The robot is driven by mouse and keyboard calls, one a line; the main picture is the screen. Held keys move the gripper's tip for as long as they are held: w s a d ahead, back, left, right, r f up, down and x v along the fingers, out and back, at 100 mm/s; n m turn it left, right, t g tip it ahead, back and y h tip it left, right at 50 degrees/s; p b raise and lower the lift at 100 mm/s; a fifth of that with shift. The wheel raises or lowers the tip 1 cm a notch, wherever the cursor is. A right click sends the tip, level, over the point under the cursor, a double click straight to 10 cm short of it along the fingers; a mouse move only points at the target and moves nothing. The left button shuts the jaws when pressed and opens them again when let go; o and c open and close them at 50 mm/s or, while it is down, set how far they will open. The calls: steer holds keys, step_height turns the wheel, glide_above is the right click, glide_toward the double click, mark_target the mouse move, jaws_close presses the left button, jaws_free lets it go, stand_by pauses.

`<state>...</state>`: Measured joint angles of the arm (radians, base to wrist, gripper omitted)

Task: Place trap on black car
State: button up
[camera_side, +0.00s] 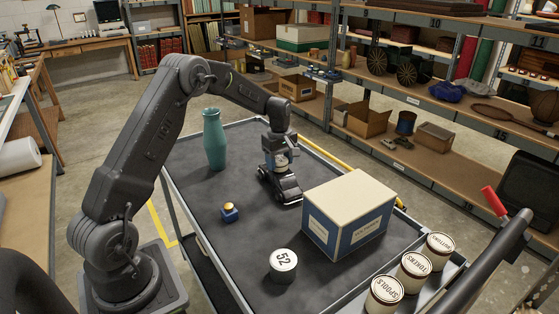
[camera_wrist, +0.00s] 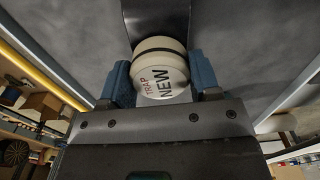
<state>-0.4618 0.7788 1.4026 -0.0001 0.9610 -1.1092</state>
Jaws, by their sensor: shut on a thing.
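A dark shape behind the tin in the wrist view (camera_wrist: 157,18) looks like part of the car.
Labelled tins (camera_side: 413,270) stand at the front right.

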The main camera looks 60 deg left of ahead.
mark_target(279, 159)
steer(key=shift+f, duration=0.1)
steer(key=o, duration=0.9)
step_height(279, 159, up, 11)
steer(key=s+d+r+m+t, duration=0.1)
steer(key=s+d+r+m, duration=0.25)
steer(key=d+r, duration=0.35)
steer(key=s+d+r+m+t, duration=0.2)
steer(key=s+d+r+m, duration=0.3)
steer(key=s+d, duration=0.35)
steer(key=s+d+f+m+t, duration=0.1)
steer(key=s+d+m, duration=0.3)
steer(key=s, duration=0.4)
steer(key=s+d+f+m+t, duration=0.1)
steer(key=s+d+m, duration=0.3)
steer(key=s, duration=0.4)
steer(key=shift+s+d+f+m+t, duration=0.2)
steer(key=shift+s+f+m+t, duration=0.15)
steer(key=shift+f+m, duration=0.35)
